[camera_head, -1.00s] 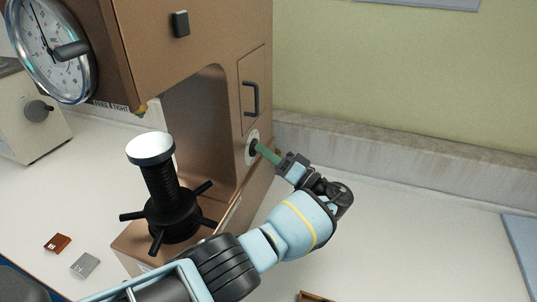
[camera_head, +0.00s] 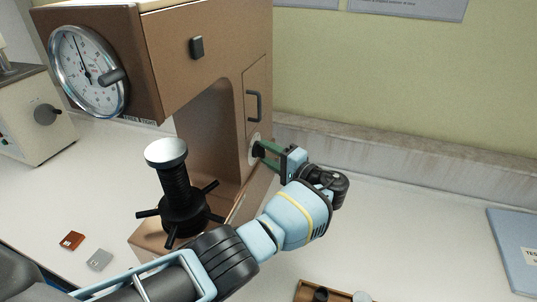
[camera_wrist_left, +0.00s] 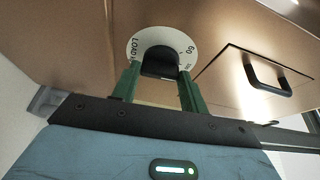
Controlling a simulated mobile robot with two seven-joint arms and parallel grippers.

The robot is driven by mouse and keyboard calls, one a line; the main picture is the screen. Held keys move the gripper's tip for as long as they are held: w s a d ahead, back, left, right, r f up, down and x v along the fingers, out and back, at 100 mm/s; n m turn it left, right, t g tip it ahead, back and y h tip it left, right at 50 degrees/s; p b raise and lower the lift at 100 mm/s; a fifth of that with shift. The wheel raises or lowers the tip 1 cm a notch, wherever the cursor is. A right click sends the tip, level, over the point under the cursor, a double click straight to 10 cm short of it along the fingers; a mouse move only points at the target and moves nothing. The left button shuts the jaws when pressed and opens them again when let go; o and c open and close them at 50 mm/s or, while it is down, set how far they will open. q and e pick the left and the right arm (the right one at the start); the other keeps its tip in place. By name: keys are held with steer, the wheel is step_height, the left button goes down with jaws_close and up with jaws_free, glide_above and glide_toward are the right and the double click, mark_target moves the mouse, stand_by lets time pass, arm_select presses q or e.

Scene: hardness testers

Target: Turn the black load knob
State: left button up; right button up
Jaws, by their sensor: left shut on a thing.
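The black load knob (camera_wrist_left: 160,63) sits at the centre of a white dial plate (camera_wrist_left: 182,38) marked "LOAD" on the side of the brown hardness tester (camera_head: 215,50). In the head view the dial plate (camera_head: 254,147) shows on the tester's right side, below the door handle, and the knob is mostly hidden by the fingers. My left gripper (camera_head: 264,153) reaches it from the right. In the left wrist view its green fingers (camera_wrist_left: 156,84) stand on both sides of the knob, shut on it. My right gripper is not in view.
The tester's black spindle with spoked handwheel (camera_head: 182,208) stands left of my arm. A small door with a handle (camera_head: 254,105) is above the knob. Red and grey blocks (camera_head: 72,240) lie at the left. A wooden tray (camera_head: 312,292) and blue folder (camera_head: 515,245) lie on the bench.

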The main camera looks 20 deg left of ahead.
arm_select(q)
steer(key=shift+r+m, duration=0.1)
steer(key=shift+m, duration=0.3)
steer(key=o, duration=1)
